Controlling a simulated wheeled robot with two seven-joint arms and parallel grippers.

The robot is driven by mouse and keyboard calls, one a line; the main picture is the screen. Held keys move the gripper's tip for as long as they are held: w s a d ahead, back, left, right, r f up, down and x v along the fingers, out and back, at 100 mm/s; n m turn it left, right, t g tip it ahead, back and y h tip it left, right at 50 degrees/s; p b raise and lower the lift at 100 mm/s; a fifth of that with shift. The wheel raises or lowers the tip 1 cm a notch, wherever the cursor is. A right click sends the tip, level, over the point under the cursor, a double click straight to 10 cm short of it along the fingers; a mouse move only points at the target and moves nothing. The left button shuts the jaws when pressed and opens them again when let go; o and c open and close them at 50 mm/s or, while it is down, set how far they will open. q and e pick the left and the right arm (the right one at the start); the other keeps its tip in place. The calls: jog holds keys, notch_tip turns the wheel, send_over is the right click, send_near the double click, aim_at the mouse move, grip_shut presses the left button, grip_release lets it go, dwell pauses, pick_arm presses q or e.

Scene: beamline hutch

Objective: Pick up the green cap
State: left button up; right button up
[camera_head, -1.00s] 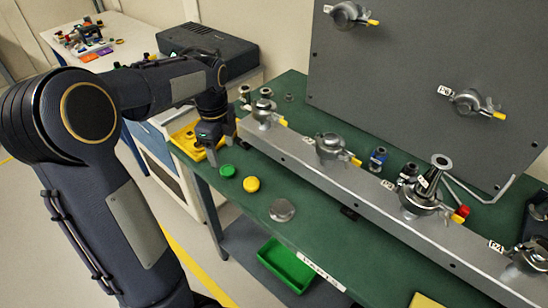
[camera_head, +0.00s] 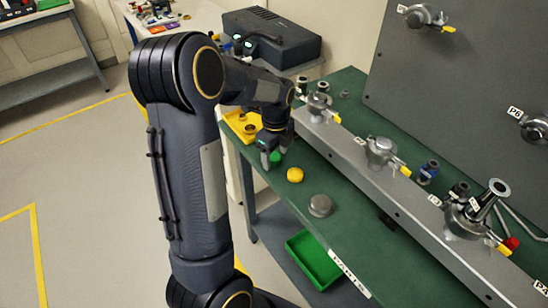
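The green cap (camera_head: 276,158) lies on the green bench top near its left end, partly hidden by my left gripper. My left gripper (camera_head: 271,158) points down at the cap, with its fingertips right by it. The view is too small to tell whether the fingers are apart or closed on the cap. My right gripper is not in view.
A yellow cap (camera_head: 295,175) and a grey metal cap (camera_head: 320,205) lie nearby along the bench edge. A yellow tray (camera_head: 236,118) is behind my gripper. A grey rail (camera_head: 345,150) with clamped fittings runs alongside. A green bin (camera_head: 303,262) sits below.

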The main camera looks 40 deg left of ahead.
aim_at(276, 157)
pick_arm(q)
jog(key=c, duration=1)
jog(key=shift+o, duration=0.2)
jog(key=shift+r, duration=0.1)
jog(key=shift+r, duration=0.4)
notch_tip(276, 157, up, 2)
jog(key=shift+r, duration=0.1)
jog(key=s+d+r+b, duration=0.1)
jog(key=s+d+r, duration=0.1)
jog(key=s+r, duration=0.3)
jog(key=s+d+r, duration=0.2)
jog(key=s+r, duration=0.3)
jog(key=s, duration=0.3)
jog(key=shift+s+d+b, duration=0.15)
jog(key=shift+d+b, duration=0.2)
jog(key=shift+b, duration=0.05)
